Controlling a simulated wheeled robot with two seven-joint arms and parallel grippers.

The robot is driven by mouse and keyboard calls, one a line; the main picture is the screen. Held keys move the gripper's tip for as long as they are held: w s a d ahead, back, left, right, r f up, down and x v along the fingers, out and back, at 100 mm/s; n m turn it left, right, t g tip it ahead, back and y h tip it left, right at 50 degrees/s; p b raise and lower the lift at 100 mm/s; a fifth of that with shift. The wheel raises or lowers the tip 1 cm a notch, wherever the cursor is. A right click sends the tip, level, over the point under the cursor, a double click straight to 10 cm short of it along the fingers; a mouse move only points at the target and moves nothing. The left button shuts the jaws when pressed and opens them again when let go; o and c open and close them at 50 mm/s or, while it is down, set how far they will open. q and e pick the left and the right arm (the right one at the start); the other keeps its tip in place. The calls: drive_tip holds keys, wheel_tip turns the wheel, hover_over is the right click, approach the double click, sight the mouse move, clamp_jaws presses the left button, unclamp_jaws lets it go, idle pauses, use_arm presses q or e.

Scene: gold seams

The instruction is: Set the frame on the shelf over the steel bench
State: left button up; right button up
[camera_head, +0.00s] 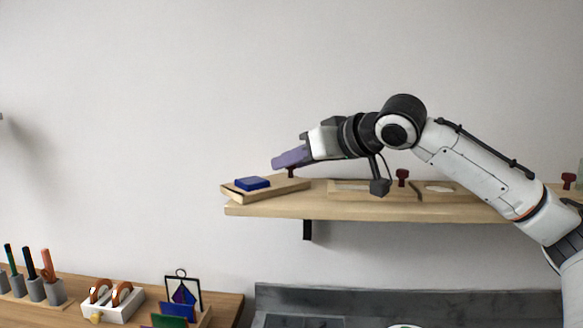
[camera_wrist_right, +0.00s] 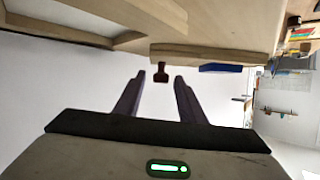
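The wooden shelf (camera_head: 330,210) is fixed to the wall above the grey steel bench (camera_head: 300,297). On it lie a flat wooden frame with a pale opening (camera_head: 355,187) and a similar piece (camera_head: 442,190) to its right. A small black-edged frame (camera_head: 183,291) with coloured panes and a top ring stands low on the wooden bench. I cannot tell which frame the task means. My right gripper (camera_head: 275,163) is over the shelf's left part, pointing left. Its two purple fingers (camera_wrist_right: 157,96) are apart, with nothing held between them. My left gripper is out of view.
A dark red knob (camera_wrist_right: 161,73) shows just past the fingertips. A blue block (camera_head: 252,183) lies on a wooden tray (camera_head: 233,193) at the shelf's left end. More red knobs (camera_head: 402,176) stand along the shelf. Pen holders (camera_head: 37,289) and a white block (camera_head: 112,306) occupy the wooden bench.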

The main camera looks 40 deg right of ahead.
sight(305, 182)
drive_tip(key=b+v, duration=0.1)
drive_tip(key=v, duration=0.1)
drive_tip(key=b+v, duration=0.1)
drive_tip(key=shift+s+f+b, duration=0.15)
drive_tip(key=shift+f+b, duration=0.1)
drive_tip(key=shift+b, duration=0.1)
drive_tip(key=v, duration=0.2)
drive_tip(key=b+v, duration=0.1)
drive_tip(key=v, duration=0.1)
drive_tip(key=b+v, duration=0.1)
drive_tip(key=v, duration=0.1)
drive_tip(key=shift+s+r, duration=0.2)
drive_tip(key=shift+r, duration=0.2)
drive_tip(key=shift+s+a+r, duration=0.1)
drive_tip(key=shift+s+r, duration=0.15)
drive_tip(key=shift+s, duration=0.35)
